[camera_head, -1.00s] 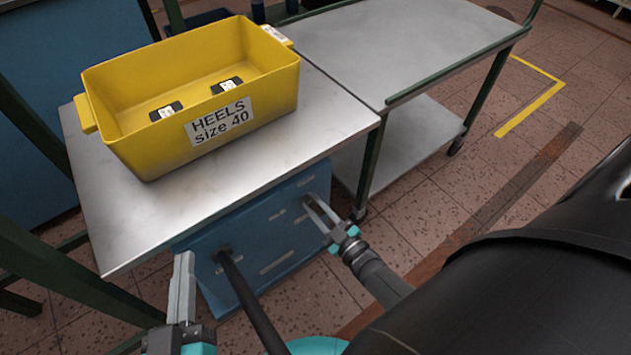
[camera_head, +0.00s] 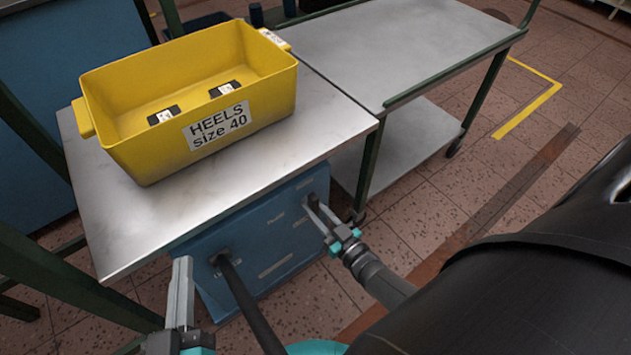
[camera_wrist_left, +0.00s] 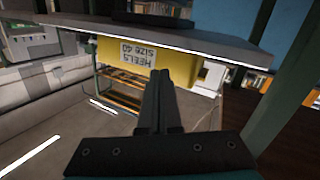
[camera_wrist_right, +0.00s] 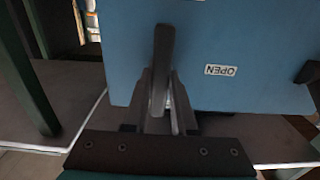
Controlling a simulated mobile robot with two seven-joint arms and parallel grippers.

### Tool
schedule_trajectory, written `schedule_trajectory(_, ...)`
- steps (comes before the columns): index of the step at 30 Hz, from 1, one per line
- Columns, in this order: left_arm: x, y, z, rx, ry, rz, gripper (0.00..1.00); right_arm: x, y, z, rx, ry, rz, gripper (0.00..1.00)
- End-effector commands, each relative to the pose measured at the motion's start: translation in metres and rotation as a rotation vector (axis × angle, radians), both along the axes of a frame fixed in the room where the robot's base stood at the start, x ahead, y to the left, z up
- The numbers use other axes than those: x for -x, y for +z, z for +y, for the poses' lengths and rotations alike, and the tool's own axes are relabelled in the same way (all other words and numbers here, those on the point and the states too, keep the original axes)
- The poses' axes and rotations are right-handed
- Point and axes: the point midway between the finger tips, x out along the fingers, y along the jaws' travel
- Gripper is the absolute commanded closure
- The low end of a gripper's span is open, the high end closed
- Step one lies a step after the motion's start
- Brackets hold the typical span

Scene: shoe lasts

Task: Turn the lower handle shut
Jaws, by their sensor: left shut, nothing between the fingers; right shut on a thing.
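A blue cabinet (camera_head: 275,240) under the steel table has small white labels on its front. A dark handle (camera_wrist_right: 164,45) on it stands between the fingers of my right gripper (camera_head: 313,208), which is shut on it. The right wrist view shows the blue panel (camera_wrist_right: 230,30) with an upside-down OPEN label (camera_wrist_right: 220,70) beside this handle. A long black bar (camera_head: 250,305) runs from the cabinet's left side toward me. I cannot tell which handle is the lower one. My left gripper (camera_head: 181,280) is shut and empty, left of the bar, apart from the cabinet; its closed fingers show in the left wrist view (camera_wrist_left: 158,85).
A yellow bin (camera_head: 190,100) marked HEELS size 40, holding two small labelled pieces, stands on the steel table (camera_head: 110,215). A trolley (camera_head: 400,50) stands at the right of the table.

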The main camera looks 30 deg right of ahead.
Motion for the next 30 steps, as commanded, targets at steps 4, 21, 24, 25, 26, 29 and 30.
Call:
schedule_trajectory(4, 0.0001, -0.0002, 0.0, 0.0, 0.0, 0.0, 1.0, 0.0003, -0.0011, 0.0004, -0.004, 0.0, 0.004, 1.0)
schedule_trajectory(21, 0.0001, -0.0002, 0.0, 0.0, 0.0, 0.0, 1.0, 0.0, -0.0002, 0.0001, -0.001, 0.0, 0.001, 0.45)
schedule_trajectory(24, 0.0001, -0.0002, 0.0, 0.0, 0.0, 0.001, 1.0, 0.0, -0.0001, 0.0001, 0.0, 0.0, 0.001, 0.45)
schedule_trajectory(25, 0.0001, -0.0002, 0.0, 0.0, 0.0, 0.001, 1.0, 0.0, -0.0001, 0.0, 0.0, 0.0, 0.0, 0.45)
schedule_trajectory(26, 0.0001, -0.0002, 0.0, 0.0, 0.0, 0.001, 1.0, 0.0002, -0.0001, 0.0, 0.0, 0.0, 0.001, 0.45)
schedule_trajectory(29, 0.0003, -0.0005, -0.0001, -0.003, -0.001, 0.005, 1.0, 0.0028, -0.0001, -0.0002, 0.0, 0.0, 0.001, 0.45)
schedule_trajectory(30, 0.0003, -0.0012, -0.0001, -0.007, -0.003, 0.013, 1.0, 0.0049, 0.0, -0.0004, 0.0, 0.0, 0.001, 0.45)
